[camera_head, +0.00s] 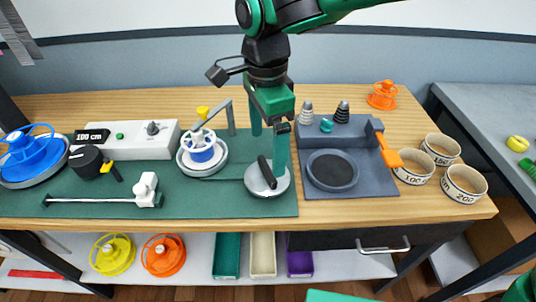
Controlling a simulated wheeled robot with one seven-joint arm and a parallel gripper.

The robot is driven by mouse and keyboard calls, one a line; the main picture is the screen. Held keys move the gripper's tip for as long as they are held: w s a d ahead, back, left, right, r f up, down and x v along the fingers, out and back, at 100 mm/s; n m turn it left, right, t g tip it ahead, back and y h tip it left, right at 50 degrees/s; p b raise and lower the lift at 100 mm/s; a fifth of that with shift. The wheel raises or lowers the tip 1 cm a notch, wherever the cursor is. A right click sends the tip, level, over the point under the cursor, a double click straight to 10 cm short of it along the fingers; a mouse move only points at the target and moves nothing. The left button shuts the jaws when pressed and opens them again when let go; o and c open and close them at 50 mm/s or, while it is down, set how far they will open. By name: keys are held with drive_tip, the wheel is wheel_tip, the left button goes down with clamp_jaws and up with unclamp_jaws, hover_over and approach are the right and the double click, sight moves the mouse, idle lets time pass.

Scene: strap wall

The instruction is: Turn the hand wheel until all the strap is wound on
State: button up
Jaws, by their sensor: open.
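A pale grey disc with a black handle (283,187), which looks like the hand wheel, lies on the green mat (215,203). My gripper (268,155) hangs above and beside it, fingers open and pointing down. One green finger overlaps the disc in the picture; I cannot tell whether it touches. A white reel with a blue hub (202,153) and a yellow knob stands left of the disc. A blue reel (30,150) sits at the left end. I cannot make out the strap between them. A white slider (146,188) sits on a thin rail.
A white box with a 100 cm display (150,150) stands behind a black knob (86,160). Spare reels lie on the shelf below.

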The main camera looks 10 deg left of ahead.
drive_tip(key=shift+r, duration=2.05)
